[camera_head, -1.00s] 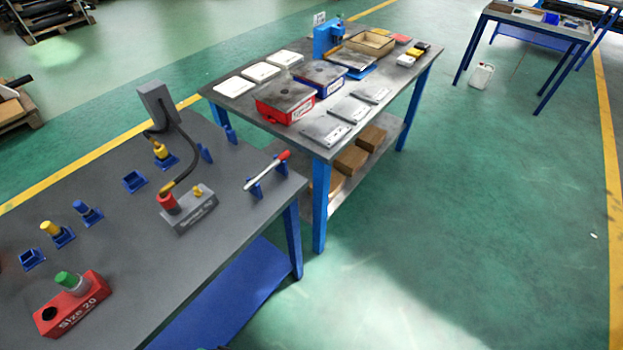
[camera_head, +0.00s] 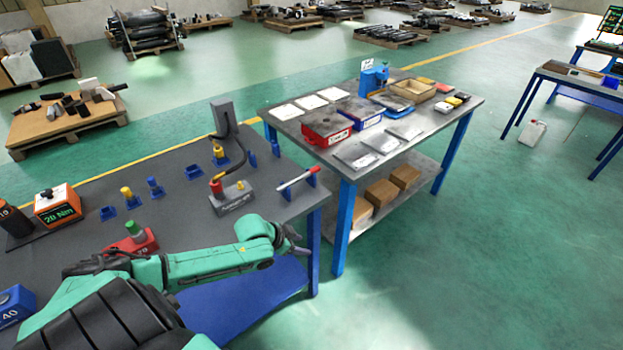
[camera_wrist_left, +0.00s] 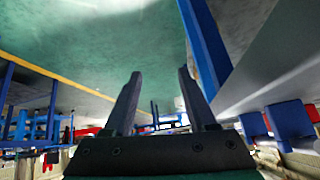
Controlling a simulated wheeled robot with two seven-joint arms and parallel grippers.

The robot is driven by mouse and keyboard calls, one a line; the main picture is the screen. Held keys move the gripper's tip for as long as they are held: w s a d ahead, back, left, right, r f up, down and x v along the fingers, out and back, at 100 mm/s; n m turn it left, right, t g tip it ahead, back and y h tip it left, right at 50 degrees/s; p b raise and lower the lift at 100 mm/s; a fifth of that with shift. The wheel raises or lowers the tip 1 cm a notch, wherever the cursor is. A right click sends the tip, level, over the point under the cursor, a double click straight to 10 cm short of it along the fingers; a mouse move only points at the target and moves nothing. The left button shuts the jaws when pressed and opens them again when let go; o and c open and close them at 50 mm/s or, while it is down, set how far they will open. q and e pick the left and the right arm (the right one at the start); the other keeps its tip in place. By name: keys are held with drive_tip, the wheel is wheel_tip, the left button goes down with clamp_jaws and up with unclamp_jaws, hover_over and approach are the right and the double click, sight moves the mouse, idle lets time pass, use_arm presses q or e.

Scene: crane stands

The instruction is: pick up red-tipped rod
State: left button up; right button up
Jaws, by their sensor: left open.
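The red-tipped rod (camera_head: 297,179) is thin and white with a red end at the upper right. It rests across small blue supports (camera_head: 312,176) near the right end of the grey workbench in the head view. My left gripper (camera_head: 297,240) is below the rod in the picture, close to the bench's front right edge. It is apart from the rod. In the left wrist view its two dark fingers (camera_wrist_left: 160,100) are spread with nothing between them. The rod cannot be made out there. My right gripper is not in view.
The grey workbench (camera_head: 160,174) also holds a grey device (camera_head: 232,198) with a cable, blue holders and a red block (camera_head: 135,243). A second table (camera_head: 440,125) with boxes and plates stands behind to the right.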

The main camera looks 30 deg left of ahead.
use_arm(q)
drive_tip(key=w+a+r+n+t+y, duration=0.1)
drive_tip(key=a+r, duration=0.6)
drive_tip(key=r, duration=0.4)
drive_tip(key=a+r+t, duration=0.1)
drive_tip(key=a+r, duration=0.5)
drive_tip(key=r, duration=0.5)
drive_tip(key=b, duration=0.1)
approach(292, 181)
drive_tip(key=shift+w+d+f+n, duration=0.15)
drive_tip(key=shift+w+f, duration=0.2)
drive_tip(key=shift+w, duration=0.25)
drive_tip(key=shift+w+f+n, duration=0.15)
drive_tip(key=shift+w+f, duration=0.2)
drive_tip(key=shift+w, duration=0.25)
drive_tip(key=x, duration=0.5)
drive_tip(key=shift+f, duration=0.5)
drive_tip(key=shift+r, duration=0.1)
clamp_jaws()
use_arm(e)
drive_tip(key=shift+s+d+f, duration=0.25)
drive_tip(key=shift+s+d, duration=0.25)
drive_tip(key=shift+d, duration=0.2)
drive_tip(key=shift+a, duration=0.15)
